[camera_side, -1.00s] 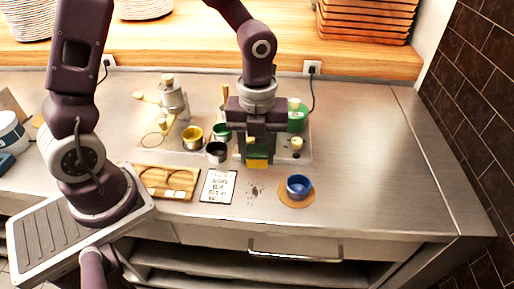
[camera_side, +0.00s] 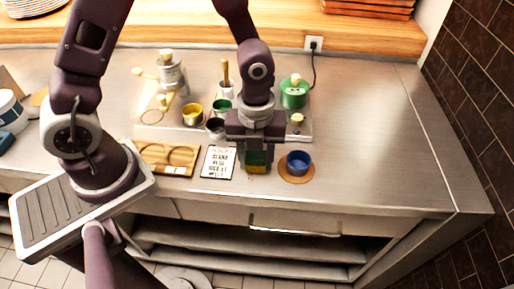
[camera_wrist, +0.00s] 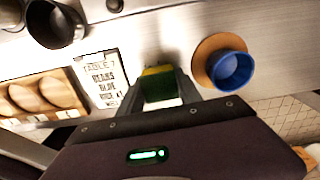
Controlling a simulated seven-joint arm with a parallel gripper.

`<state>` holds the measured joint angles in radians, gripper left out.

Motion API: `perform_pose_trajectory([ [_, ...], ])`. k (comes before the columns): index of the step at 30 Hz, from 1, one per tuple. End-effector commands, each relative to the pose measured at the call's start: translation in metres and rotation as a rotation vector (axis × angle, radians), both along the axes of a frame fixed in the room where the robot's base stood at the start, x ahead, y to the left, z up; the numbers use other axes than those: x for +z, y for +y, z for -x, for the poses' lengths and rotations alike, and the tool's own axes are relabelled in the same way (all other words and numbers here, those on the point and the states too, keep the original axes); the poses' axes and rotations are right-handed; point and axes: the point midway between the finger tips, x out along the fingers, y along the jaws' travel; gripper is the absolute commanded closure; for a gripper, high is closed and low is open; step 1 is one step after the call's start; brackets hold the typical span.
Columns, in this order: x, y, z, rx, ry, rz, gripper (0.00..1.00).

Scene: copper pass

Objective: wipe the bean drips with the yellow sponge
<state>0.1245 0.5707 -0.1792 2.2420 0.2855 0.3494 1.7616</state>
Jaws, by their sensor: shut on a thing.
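The yellow sponge (camera_side: 257,168), with a green layer, is held between the fingers of my gripper (camera_side: 257,154). In the wrist view the sponge (camera_wrist: 160,84) sits between the two fingertips, its yellow side facing away. It is low over the steel counter, between the printed card and the blue bowl; I cannot tell for sure whether it touches the counter. The bean drips are not visible now; the sponge and gripper cover their place.
The blue bowl (camera_side: 298,160) on its orange coaster (camera_side: 296,178) stands close to the right. The printed card (camera_side: 218,162) and wooden tray (camera_side: 166,158) lie left. A dark cup (camera_side: 215,127), yellow cup (camera_side: 193,114) and green canister (camera_side: 294,92) stand behind. The right counter is clear.

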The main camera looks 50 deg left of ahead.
Motion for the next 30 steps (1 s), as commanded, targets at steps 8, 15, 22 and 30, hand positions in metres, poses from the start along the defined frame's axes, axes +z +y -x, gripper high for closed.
perform_pose_trajectory([
  [8, 0.004, -0.018, 0.019, -0.002, 0.0, 0.0, 1.0],
  [15, 0.003, -0.024, 0.025, 0.003, 0.0, 0.0, 1.0],
  [22, 0.003, -0.009, 0.01, 0.002, -0.001, 0.001, 1.0],
  [30, 0.001, 0.008, -0.008, 0.002, 0.001, 0.001, 1.0],
])
